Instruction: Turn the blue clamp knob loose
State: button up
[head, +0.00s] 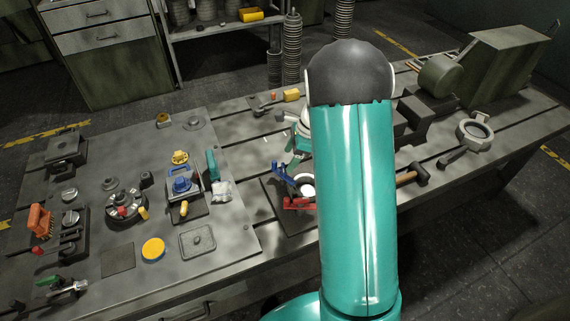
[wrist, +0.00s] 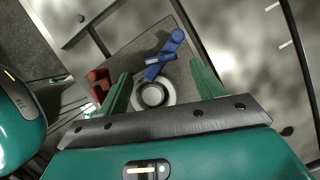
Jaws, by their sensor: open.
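The blue clamp knob (wrist: 163,56) shows in the wrist view as a lobed bar, slanting up to the right on a dark base plate (wrist: 128,52). I see no contact with the knob.
Left in the head view, another blue part (head: 181,185) sits on a fixture among several castings and tools. A hammer (head: 413,174) and a ring casting (head: 475,130) lie on the right. Bare bench shows just left of the base plate (head: 268,192).

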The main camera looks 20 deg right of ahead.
aim_at(283, 167)
jog(key=shift+x, duration=2.35)
jog(key=c, duration=1)
